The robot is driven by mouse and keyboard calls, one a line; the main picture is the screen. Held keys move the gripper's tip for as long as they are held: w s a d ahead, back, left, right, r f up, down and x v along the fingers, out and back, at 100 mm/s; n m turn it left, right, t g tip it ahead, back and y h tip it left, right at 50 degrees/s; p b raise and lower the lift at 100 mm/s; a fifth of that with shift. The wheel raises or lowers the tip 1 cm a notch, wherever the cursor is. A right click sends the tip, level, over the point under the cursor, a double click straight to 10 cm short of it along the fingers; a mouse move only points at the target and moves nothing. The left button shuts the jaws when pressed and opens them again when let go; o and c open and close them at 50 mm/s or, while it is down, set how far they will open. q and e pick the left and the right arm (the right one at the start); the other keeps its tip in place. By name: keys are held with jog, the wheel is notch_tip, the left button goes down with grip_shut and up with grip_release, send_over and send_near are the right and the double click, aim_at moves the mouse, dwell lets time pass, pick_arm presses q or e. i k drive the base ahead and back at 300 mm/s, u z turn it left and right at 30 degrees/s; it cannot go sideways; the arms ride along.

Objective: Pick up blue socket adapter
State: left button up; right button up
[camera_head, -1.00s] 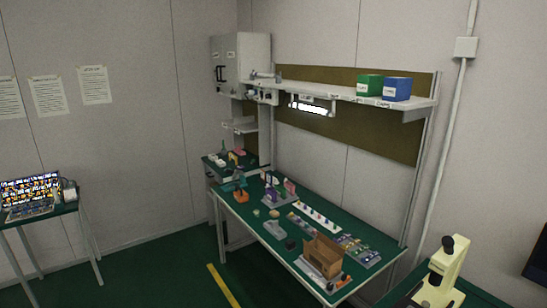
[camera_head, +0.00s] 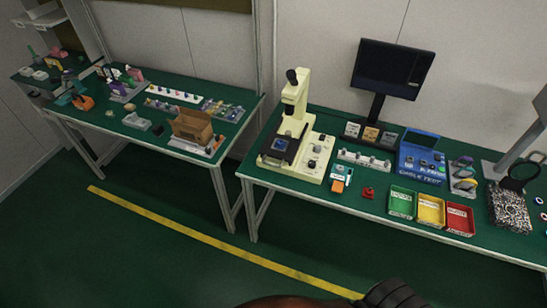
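I cannot make out for certain which thing is the blue socket adapter. Blue things show on the right-hand bench: an open blue test case (camera_head: 421,176) with small dark parts in it, a small blue piece (camera_head: 281,145) on the stage of the cream microscope (camera_head: 293,105), and a small blue-white and orange item (camera_head: 340,178) near the front edge. Neither of my grippers shows clearly. A brown and black shape (camera_head: 395,294) is cut off at the bottom edge, and I cannot tell what it is.
The green bench (camera_head: 300,190) also bears green (camera_head: 402,202), yellow (camera_head: 431,210) and red (camera_head: 460,218) trays and a monitor (camera_head: 391,69). A second bench (camera_head: 150,141) stands left, holding an open cardboard box (camera_head: 192,129). Green floor with a yellow line (camera_head: 200,232) is clear in front.

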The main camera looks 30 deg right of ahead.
aim_at(279, 144)
jog(key=z, duration=0.45)
jog(key=k, duration=0.55)
jog(key=z, duration=0.7)
jog(key=i, duration=0.95)
jog(key=u, duration=0.75)
